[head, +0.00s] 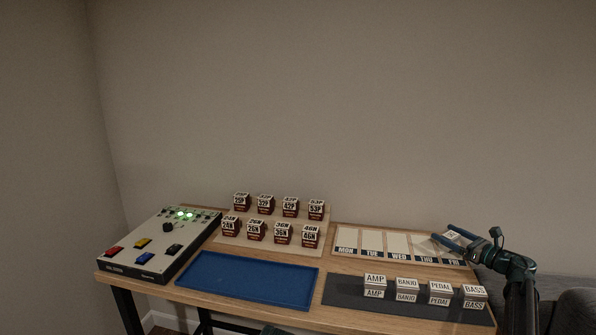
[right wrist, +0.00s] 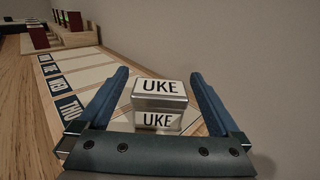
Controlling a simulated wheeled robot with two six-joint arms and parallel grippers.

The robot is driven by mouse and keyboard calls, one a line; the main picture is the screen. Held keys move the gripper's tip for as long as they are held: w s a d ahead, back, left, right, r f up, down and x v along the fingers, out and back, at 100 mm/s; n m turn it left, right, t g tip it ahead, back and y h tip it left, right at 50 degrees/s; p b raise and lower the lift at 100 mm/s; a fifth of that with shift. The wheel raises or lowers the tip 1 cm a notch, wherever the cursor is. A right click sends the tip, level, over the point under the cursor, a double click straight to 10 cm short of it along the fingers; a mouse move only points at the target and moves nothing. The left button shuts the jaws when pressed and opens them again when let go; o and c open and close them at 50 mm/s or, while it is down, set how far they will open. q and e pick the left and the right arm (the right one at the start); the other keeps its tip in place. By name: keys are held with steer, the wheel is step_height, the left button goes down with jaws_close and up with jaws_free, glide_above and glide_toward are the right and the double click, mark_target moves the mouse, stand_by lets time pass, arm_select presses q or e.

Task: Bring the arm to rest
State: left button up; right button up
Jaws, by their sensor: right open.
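My right gripper (head: 450,236) is over the far right end of the weekday board (head: 372,254), near the FRI column. In the right wrist view its two blue fingers (right wrist: 165,100) stand apart, one on each side of a block marked UKE (right wrist: 158,103). Gaps show between the block and the fingers. The block rests on the board at its end, past the THU column. In the head view the gripper partly hides it.
AMP (head: 374,287), BANJO, PEDAL and BASS blocks stand on a dark mat at the front right. An empty blue tray (head: 246,280), a rack of numbered boxes (head: 256,231) and a control box (head: 158,245) are further left. A grey sofa (head: 575,305) is at the right.

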steer(key=shift+x, duration=0.85)
steer(key=shift+w+a+f, duration=0.1)
steer(key=shift+w+f, duration=0.1)
steer(key=shift+r, duration=0.1)
